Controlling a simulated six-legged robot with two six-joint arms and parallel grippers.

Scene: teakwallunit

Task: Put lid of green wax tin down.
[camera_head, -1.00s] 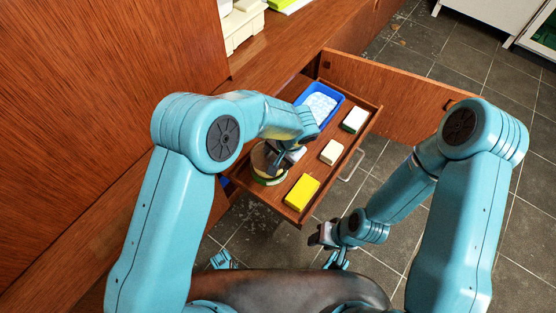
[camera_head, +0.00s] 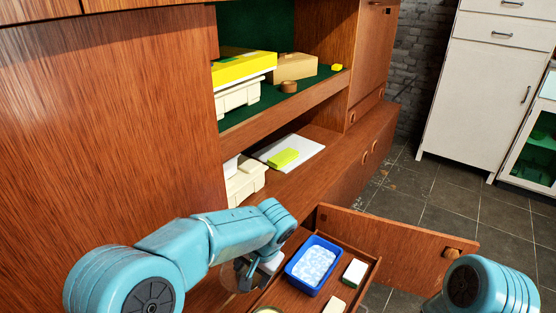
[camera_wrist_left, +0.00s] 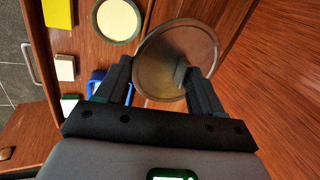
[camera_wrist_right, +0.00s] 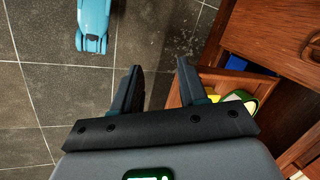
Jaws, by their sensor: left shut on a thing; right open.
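My left gripper (camera_wrist_left: 160,80) is shut on the lid of the green wax tin (camera_wrist_left: 175,50), a round brownish metal disc, held by its rim. In the head view the lid (camera_head: 232,277) hangs at my left gripper (camera_head: 264,268), near the left side of the open drawer. The wax tin (camera_wrist_left: 118,20), with a green rim and cream wax, stands open in the drawer beside the lid in the left wrist view. In the head view only its top edge (camera_head: 268,309) shows at the bottom. My right gripper (camera_wrist_right: 160,80) is open and empty above the tiled floor.
The drawer (camera_head: 372,275) also holds a blue tray (camera_head: 313,263), a white-and-green block (camera_head: 354,271), a cream block (camera_head: 334,305) and a yellow block (camera_wrist_left: 58,13). The wall unit's ledge behind has a white board with a green block (camera_head: 284,158) and bare wood at its right.

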